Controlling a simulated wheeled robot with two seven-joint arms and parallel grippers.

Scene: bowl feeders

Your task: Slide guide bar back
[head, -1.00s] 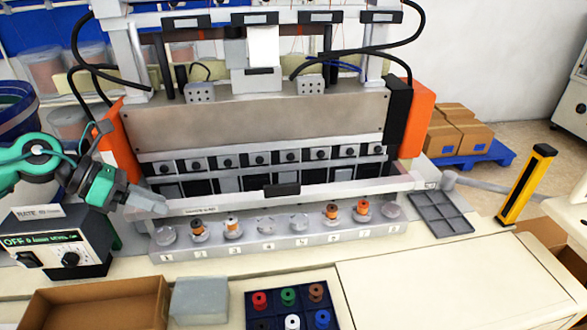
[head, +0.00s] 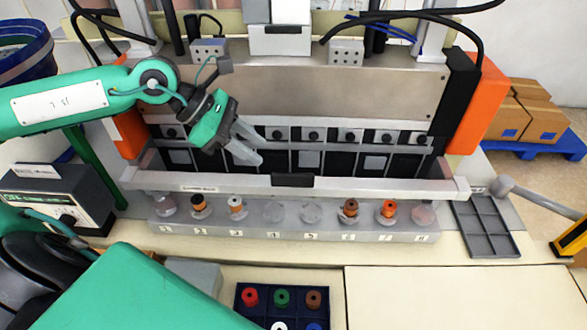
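The guide bar (head: 375,187) is a long pale bar across the front of the bowl feeder machine, with a black handle (head: 292,180) at its middle. It lies between the row of dark slots behind and the numbered strip of cups (head: 335,233) in front. My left gripper (head: 257,152) hangs above and behind the bar, left of the handle, in front of the slots. Its two fingers look apart, with nothing between them. It does not appear to touch the bar or handle. My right gripper is not in view.
Some cups hold spools, such as an orange one (head: 388,208). A dark blue tray of coloured spools (head: 265,297) sits in front. A grey compartment tray (head: 484,228) is at the right. A control box (head: 60,195) stands at the left. The pale panel at the front right is clear.

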